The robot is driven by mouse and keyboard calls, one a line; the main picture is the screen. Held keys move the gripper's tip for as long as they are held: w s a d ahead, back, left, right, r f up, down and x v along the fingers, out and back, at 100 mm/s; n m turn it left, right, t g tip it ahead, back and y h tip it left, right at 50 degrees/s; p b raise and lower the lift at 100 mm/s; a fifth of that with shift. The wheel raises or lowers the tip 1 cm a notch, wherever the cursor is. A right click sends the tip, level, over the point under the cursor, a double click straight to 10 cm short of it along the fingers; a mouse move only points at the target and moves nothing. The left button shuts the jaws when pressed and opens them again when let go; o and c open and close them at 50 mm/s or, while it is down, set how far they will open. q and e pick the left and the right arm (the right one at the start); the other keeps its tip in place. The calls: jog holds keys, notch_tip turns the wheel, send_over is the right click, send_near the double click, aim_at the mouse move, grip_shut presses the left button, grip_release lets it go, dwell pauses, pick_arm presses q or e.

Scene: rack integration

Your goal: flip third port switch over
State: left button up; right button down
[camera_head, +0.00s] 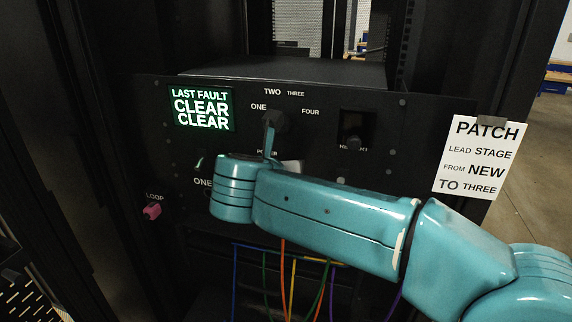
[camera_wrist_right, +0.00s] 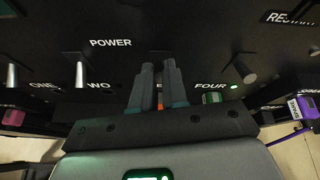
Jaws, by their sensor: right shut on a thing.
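In the right wrist view my right gripper (camera_wrist_right: 160,75) is shut at the row of port switches, between the TWO and FOUR labels. The third port switch is hidden between its fingers, and its label is covered. The switch at ONE (camera_wrist_right: 11,75) and the switch at TWO (camera_wrist_right: 79,75) stand to the left with pale levers. The switch at FOUR (camera_wrist_right: 246,70) stands to the right, beside a small green light (camera_wrist_right: 234,86). In the head view my right arm crosses the black panel (camera_head: 420,120) and hides most of the switch row. My left gripper is not seen.
A rotary knob (camera_head: 281,121) sits above my wrist. A lit display (camera_head: 201,108) reads LAST FAULT CLEAR CLEAR. A pink plug (camera_head: 152,211) hangs at LOOP. A paper note (camera_head: 476,157) is on the right. Coloured cables (camera_head: 292,270) hang below. A purple plug (camera_wrist_right: 297,109) is near FOUR.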

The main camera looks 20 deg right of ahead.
dwell(0.3)
jog(key=c, duration=1.1)
grip_release()
jog(key=shift+c, duration=0.2)
jog(key=v, duration=1.6)
jog(key=shift+r, duration=0.15)
jog(key=shift+s, duration=0.15)
